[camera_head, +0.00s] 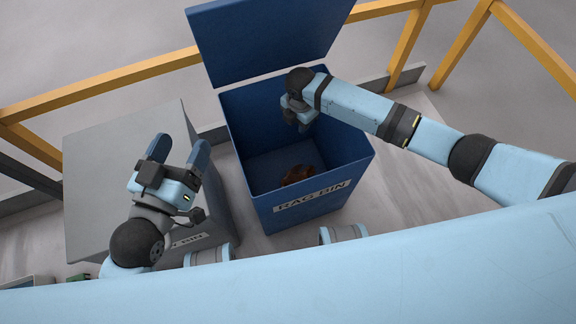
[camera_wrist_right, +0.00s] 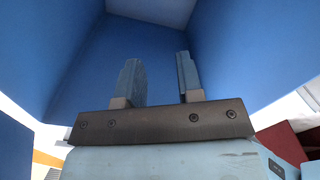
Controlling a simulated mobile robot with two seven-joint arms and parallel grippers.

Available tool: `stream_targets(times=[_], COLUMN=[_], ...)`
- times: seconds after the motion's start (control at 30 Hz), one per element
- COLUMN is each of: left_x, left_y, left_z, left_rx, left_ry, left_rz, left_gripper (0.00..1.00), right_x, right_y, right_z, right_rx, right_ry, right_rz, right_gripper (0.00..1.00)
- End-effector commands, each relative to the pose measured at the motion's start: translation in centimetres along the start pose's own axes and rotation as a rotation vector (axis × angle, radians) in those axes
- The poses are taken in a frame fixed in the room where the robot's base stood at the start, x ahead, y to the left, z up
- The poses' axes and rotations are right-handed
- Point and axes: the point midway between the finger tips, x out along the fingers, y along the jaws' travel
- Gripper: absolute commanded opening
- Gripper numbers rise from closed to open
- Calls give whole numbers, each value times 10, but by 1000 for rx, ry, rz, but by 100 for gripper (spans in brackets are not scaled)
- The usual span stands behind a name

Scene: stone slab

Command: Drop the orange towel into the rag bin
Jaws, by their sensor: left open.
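The blue rag bin (camera_head: 318,208), labelled RAG BIN, stands open in the middle of the head view with its lid (camera_head: 268,38) raised. A crumpled brownish-orange cloth (camera_head: 298,175), which looks like the orange towel, lies low inside near the front wall. My right gripper (camera_head: 303,122) is over the bin's opening, pointing in, above and apart from the cloth. In the right wrist view its fingers (camera_wrist_right: 160,75) are spread with nothing between them, and blue bin walls surround them. My left gripper (camera_head: 179,152) is open and empty, left of the bin.
A grey closed box (camera_head: 95,175) stands left of the bin, under my left gripper. Yellow railings (camera_head: 110,80) run behind. A dark red surface (camera_wrist_right: 285,140) shows at the right of the wrist view; I cannot tell what it is.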

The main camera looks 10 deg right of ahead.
Motion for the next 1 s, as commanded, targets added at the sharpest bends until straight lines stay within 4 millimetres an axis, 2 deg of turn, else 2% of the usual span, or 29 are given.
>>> stream_targets(times=[0.03, 0.13, 0.33, 0.37, 0.5, 0.77, 1.0], left_x=[0, 0, 0, 0, 0, 1, 1], left_y=[0, 0, 0, 0, 0, 1, 4], left_z=[0, 0, 0, 0, 1, -1, -24], left_rx=[0, 0, 0, 0, 0, 0, 0], left_ry=[0, 0, -1, -1, -1, 0, 0], left_rz=[0, 0, 0, 0, -1, 0, 0], left_gripper=[73, 73, 73, 73, 73, 73, 73], right_x=[0, 0, 0, 0, 0, -2, -23], right_y=[0, 0, 0, 0, 0, 0, 0], right_z=[0, 0, 0, 0, 0, 0, 0], right_rx=[0, 0, 0, 0, 0, 0, 0], right_ry=[0, 0, 0, 0, 0, 0, 0], right_rz=[0, 0, 0, 0, 0, 0, 0], right_gripper=[41, 64, 66, 70, 100, 100, 100])
